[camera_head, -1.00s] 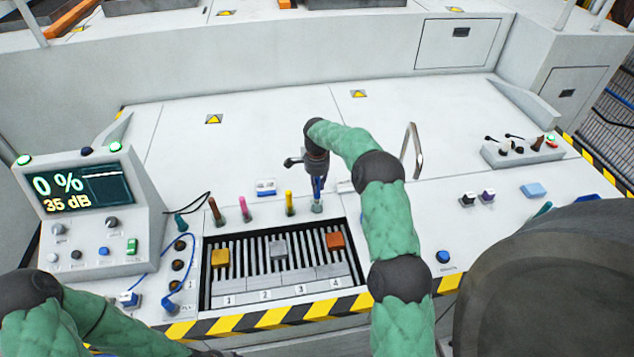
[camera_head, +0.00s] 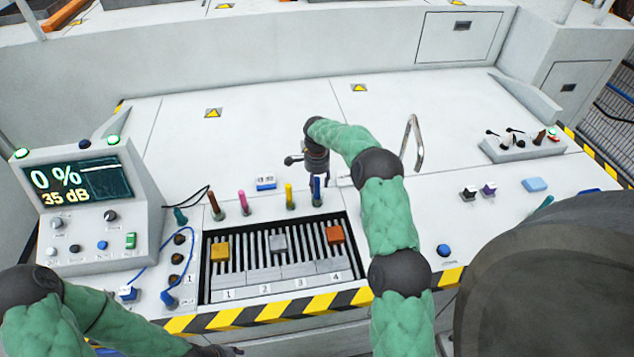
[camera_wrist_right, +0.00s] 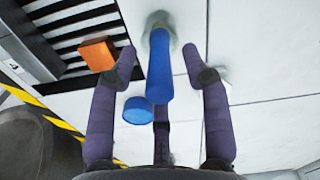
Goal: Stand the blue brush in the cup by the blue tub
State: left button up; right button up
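The blue brush (camera_wrist_right: 160,70) stands between the spread fingers of my right gripper (camera_wrist_right: 160,62) in the right wrist view, and neither side finger touches it. Its far end meets a pale, clear cup (camera_wrist_right: 160,22). In the head view the brush (camera_head: 317,189) is upright under my right gripper (camera_head: 316,172), at the right end of a row of coloured sticks. A round blue thing (camera_wrist_right: 138,110), perhaps the blue tub, shows beside the brush. A round blue piece also lies at the right in the head view (camera_head: 443,250). My left gripper (camera_head: 218,350) is mostly cut off at the bottom edge.
Brown (camera_head: 215,205), pink (camera_head: 243,202) and yellow (camera_head: 289,196) sticks stand left of the brush. A slotted tray (camera_head: 207,290) with coloured blocks lies in front. A screen console (camera_head: 100,225) and blue cable are at left.

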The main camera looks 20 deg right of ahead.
jog(key=shift+r, duration=0.1)
notch_tip(320, 180, up, 12)
jog(key=shift+f, duration=0.1)
dwell(0.4)
dwell(0.8)
